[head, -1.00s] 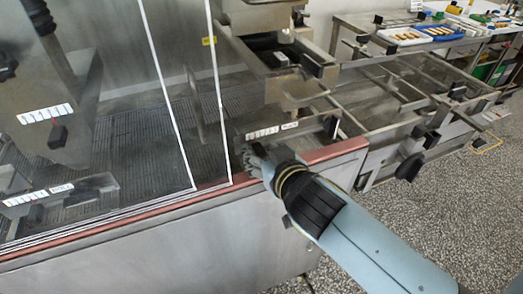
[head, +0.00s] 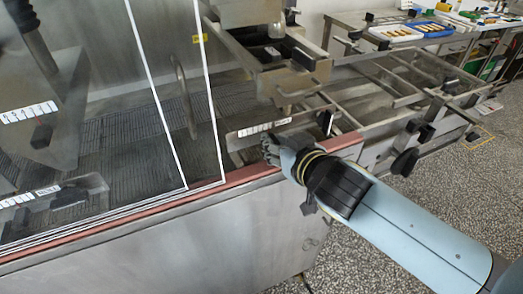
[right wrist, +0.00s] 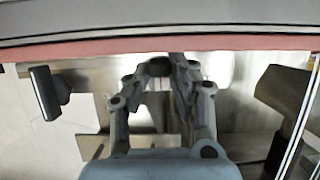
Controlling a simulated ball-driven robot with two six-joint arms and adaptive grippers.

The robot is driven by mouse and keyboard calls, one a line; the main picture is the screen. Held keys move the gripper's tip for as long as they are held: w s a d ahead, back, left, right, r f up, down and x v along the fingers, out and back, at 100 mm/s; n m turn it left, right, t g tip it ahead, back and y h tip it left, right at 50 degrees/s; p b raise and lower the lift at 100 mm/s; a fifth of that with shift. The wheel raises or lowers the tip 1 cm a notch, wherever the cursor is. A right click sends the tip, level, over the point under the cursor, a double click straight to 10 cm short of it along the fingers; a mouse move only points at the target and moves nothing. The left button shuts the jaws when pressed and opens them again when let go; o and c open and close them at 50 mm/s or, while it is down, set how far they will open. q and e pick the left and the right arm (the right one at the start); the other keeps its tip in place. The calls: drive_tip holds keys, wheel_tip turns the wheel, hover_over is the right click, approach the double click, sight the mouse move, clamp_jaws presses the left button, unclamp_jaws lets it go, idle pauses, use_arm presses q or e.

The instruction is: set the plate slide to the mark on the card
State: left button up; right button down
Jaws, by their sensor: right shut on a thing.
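My right gripper (head: 270,150) is at the red-edged side of the machine, just below a metal plate with a white strip scale (head: 255,130). A small white card (head: 284,122) sits right of that scale; its mark is too small to read. In the right wrist view my right gripper (right wrist: 162,68) is shut on a small dark knob (right wrist: 159,67), with its fingers either side of it. The knob is hidden by the fingers in the head view, so I cannot tell its place along the scale. My left gripper is not in view.
A red rail (head: 130,212) runs along the machine's front. Clear framed panels stand left, with another scale (head: 30,112) and dark knob behind them. A black paddle handle (head: 405,160) sticks out right of my arm. A bench with trays (head: 396,31) stands behind.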

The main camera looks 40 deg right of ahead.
drive_tip(key=c, duration=1.6)
unclamp_jaws()
drive_tip(key=shift+d, duration=0.1)
drive_tip(key=o, duration=0.4)
drive_tip(key=shift+s+d, duration=0.1)
drive_tip(key=shift+d, duration=0.1)
drive_tip(key=shift+o, duration=0.2)
drive_tip(key=shift+a, duration=0.1)
drive_tip(key=shift+s+r, duration=0.1)
drive_tip(key=shift+s, duration=0.1)
drive_tip(key=v, duration=1.1)
drive_tip(key=shift+s+r, duration=0.15)
drive_tip(key=shift+s, duration=0.1)
drive_tip(key=shift+a, duration=0.1)
